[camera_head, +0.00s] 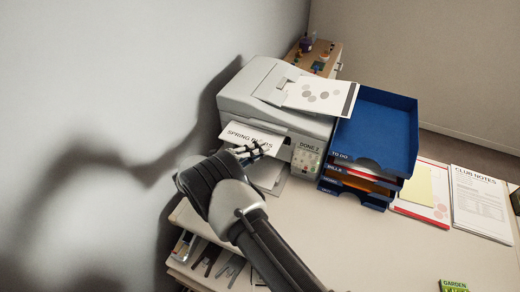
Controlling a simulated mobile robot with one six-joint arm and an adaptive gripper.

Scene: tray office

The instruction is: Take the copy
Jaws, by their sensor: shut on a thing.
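The copy (236,130) is a white sheet headed "SPRING" with the rest of the title partly covered. It sticks out of the slot at the front of the grey copier (245,92). My gripper (258,149) is shut on the front edge of this sheet, at the copier's front. The sheet's inner end is hidden inside the copier. The copier's panel (308,150) reads "DONE" with a character after it. Another sheet (324,97) with grey dots lies on top of the copier.
A blue tray stack (415,135) with labelled levels stands right of the copier. Papers, including "CLUB NOTES" (482,203), lie further right. A green item (453,286) sits at the front right. The desk's middle (370,250) is clear. A wall is close on the left.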

